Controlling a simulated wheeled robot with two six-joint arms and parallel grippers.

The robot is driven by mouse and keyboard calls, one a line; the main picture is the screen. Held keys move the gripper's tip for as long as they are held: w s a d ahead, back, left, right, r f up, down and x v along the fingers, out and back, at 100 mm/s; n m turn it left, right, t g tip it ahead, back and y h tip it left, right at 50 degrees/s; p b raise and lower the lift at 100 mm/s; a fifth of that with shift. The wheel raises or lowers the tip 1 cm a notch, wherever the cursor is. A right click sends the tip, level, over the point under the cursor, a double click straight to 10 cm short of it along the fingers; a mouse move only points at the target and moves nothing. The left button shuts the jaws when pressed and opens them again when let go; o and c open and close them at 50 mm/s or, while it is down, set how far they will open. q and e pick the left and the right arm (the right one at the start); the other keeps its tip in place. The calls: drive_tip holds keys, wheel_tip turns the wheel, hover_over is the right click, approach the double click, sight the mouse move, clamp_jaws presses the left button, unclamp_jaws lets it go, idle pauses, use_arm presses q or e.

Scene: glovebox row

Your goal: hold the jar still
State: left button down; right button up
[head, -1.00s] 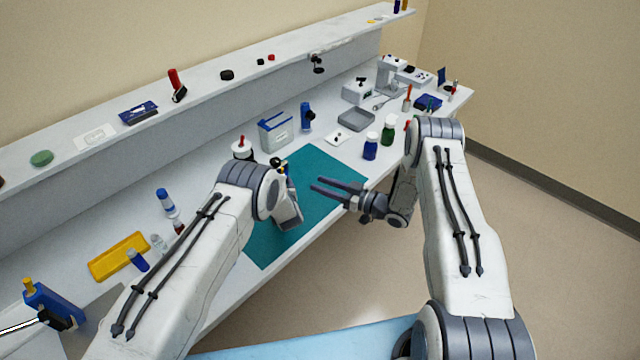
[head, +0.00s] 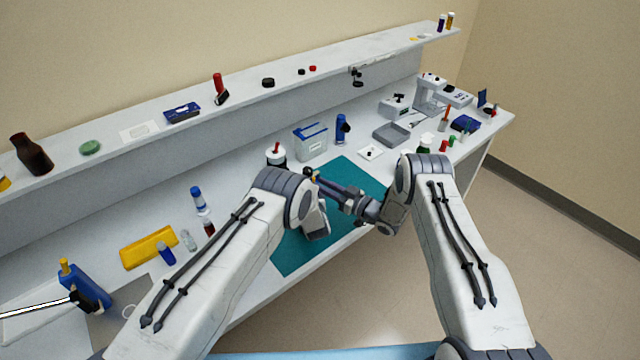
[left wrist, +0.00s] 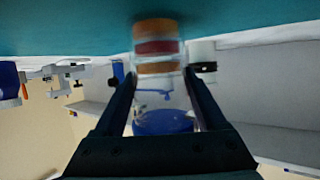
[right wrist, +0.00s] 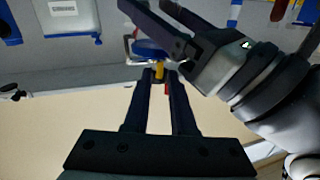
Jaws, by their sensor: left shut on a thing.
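The jar (left wrist: 160,98) is clear with a blue lid (left wrist: 162,122) and orange and red bands at its other end, against the teal mat. The left wrist view is upside down, so the lid is uppermost. My left gripper (left wrist: 159,75) is shut on the jar's sides. In the head view my left wrist hides most of the jar. My right gripper (right wrist: 156,72) is open, its fingertips close to the blue lid (right wrist: 150,48). A small yellow piece (right wrist: 158,70) shows between those tips; I cannot tell whether they touch it.
The teal mat (head: 290,250) lies under both grippers. A yellow tray (head: 147,247) and small vials are at left. The mat's front part is clear.

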drive_tip(key=shift+x, duration=0.8)
clamp_jaws()
drive_tip(key=shift+s+n, duration=0.1)
drive_tip(key=shift+n, duration=0.6)
unclamp_jaws()
